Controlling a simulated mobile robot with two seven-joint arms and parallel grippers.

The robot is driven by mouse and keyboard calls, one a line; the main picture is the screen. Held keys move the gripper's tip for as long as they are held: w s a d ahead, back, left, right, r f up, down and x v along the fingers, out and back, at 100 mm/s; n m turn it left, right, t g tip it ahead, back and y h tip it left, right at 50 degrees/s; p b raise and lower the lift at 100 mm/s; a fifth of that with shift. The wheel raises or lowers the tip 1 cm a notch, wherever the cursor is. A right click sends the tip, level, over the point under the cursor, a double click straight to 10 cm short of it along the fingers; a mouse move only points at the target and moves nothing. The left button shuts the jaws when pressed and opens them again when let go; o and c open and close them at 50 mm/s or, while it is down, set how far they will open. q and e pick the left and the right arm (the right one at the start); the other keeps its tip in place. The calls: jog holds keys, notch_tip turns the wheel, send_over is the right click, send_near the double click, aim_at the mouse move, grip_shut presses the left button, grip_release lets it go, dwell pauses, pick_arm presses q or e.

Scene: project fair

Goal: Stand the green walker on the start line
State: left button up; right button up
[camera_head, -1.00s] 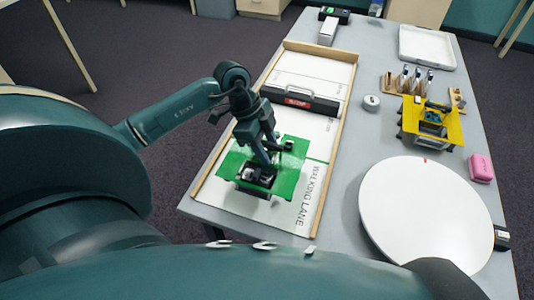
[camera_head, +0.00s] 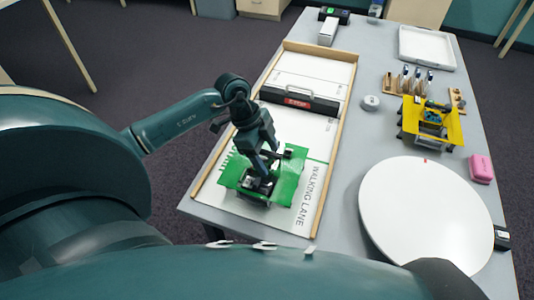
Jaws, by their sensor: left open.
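The green walker (camera_head: 286,187), a flat green body with a dark and white mechanism in its middle, stands in the near part of the lane marked WALKING LANE. My left gripper (camera_head: 265,170) reaches down over the walker's middle with its fingers open, close to the mechanism; I cannot tell whether they touch it. A green line (camera_head: 317,160) crosses the lane and shows to the right of the walker's far edge. The walker's feet are mostly hidden. My right gripper is not in view.
A dark bar with a red label (camera_head: 298,97) lies across the lane (camera_head: 322,200) beyond the walker. Wooden rails edge the lane. A white round disc (camera_head: 425,212), a yellow walker (camera_head: 447,130), a pink block (camera_head: 481,168) and a white tray (camera_head: 427,47) are to the right.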

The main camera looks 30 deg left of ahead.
pick_arm(q)
jog(key=v, duration=1.1)
jog(key=shift+r, duration=0.1)
jog(key=shift+s+a+r, duration=0.1)
jog(key=shift+a+r, duration=0.05)
jog(key=shift+r, duration=0.05)
